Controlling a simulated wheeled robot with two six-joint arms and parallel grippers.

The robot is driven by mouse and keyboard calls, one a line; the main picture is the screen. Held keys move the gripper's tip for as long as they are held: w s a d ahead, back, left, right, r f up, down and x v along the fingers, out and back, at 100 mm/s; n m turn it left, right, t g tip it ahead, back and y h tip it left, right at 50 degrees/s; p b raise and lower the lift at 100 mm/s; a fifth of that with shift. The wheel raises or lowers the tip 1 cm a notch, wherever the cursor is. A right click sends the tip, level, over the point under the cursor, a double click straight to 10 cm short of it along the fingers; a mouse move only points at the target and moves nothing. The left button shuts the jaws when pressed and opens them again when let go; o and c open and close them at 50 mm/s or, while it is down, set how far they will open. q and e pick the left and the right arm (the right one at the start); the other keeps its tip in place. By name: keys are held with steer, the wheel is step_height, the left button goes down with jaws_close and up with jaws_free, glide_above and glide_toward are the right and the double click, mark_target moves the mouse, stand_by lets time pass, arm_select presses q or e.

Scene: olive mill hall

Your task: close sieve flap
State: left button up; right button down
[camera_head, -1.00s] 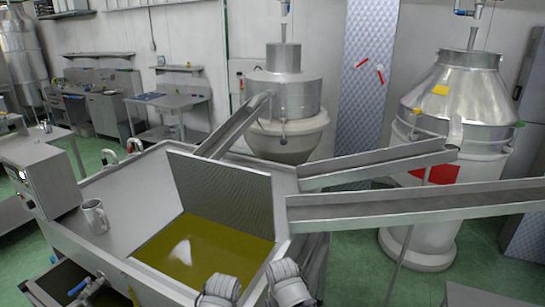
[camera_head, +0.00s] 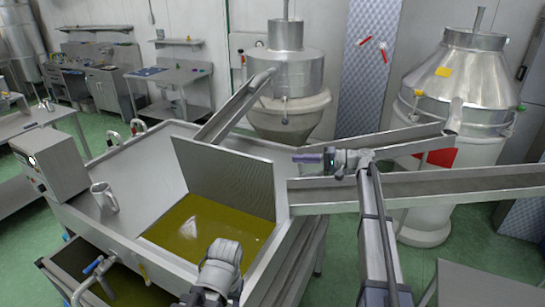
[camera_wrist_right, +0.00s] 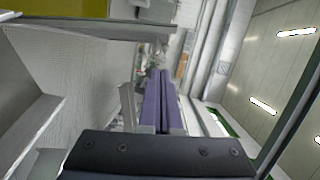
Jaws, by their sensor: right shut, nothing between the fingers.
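The sieve flap (camera_head: 225,185) is a grey mesh panel standing raised, tilted, over the steel basin (camera_head: 150,165) in the head view. Below it lies an olive-green surface (camera_head: 205,228). My right gripper (camera_head: 302,158) is shut and empty, its purple fingers pointing left, just right of the flap's upper right corner, with a gap in the picture. In the right wrist view the shut fingers (camera_wrist_right: 158,100) show in the middle and a mesh-textured panel, apparently the flap (camera_wrist_right: 75,80), fills the left. Part of my left arm shows at the bottom; its gripper is not visible.
Two metal chutes (camera_head: 430,188) (camera_head: 415,137) run in from the right, close to my right arm. Another chute (camera_head: 232,108) comes down from the metal vessel (camera_head: 285,75) behind.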

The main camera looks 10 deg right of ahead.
steer(key=w+a+r, duration=0.1)
steer(key=a, duration=0.9)
steer(key=shift+w+t+y+b, duration=0.25)
steer(key=shift+t+y+b, duration=0.05)
steer(key=shift+y+b, duration=0.1)
steer(key=shift+s, duration=0.1)
